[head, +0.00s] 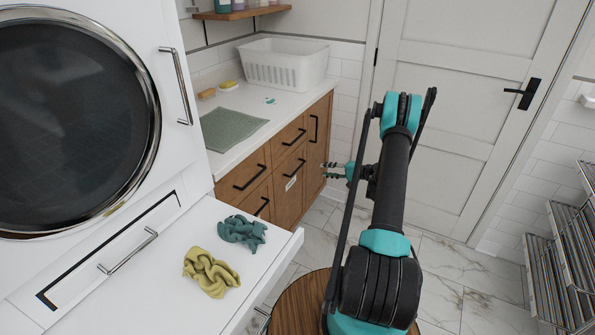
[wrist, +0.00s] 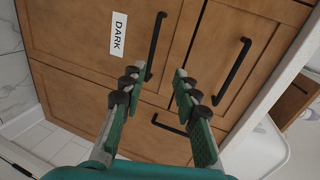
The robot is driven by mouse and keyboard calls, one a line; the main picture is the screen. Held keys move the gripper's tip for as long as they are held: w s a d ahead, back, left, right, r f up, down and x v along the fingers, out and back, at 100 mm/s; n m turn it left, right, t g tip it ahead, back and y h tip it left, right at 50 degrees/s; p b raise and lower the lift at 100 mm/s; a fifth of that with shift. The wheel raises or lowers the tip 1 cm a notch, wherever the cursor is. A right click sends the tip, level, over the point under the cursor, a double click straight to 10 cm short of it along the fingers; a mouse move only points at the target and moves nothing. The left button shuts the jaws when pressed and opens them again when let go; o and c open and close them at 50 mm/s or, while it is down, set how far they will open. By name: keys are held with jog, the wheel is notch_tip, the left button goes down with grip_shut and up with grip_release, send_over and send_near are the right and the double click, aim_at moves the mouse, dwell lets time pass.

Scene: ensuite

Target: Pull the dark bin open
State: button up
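The dark bin has a brown wooden front (head: 283,191) in the cabinet under the counter, flush with the fronts around it. Its white label (head: 290,184) reads "DARK" in the wrist view (wrist: 118,34). Its black bar handle (head: 294,168) also shows in the wrist view (wrist: 158,40), at upper centre beside the label. My gripper (head: 333,171) is in front of the cabinet, to the right of the handle. In the wrist view my gripper (wrist: 160,80) is open and empty, with the handle's lower end close to the left fingertip. Contact cannot be told.
Another drawer handle (wrist: 236,68) and a door handle (wrist: 170,125) are near my fingers. A washer (head: 80,110) stands left, with a pulled-out shelf (head: 150,280) bearing cloths (head: 211,271). A closed door (head: 465,90) and metal racks (head: 570,260) are right. Tiled floor lies between.

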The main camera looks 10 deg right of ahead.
aim_at(298, 168)
jog(key=shift+t, duration=0.4)
jog(key=x, duration=0.5)
jog(key=f+x, duration=0.1)
jog(key=x, duration=0.5)
jog(key=f+x, duration=0.1)
jog(key=x, duration=0.5)
jog(key=shift+w+d, duration=0.1)
jog(key=shift+d, duration=0.25)
grip_shut()
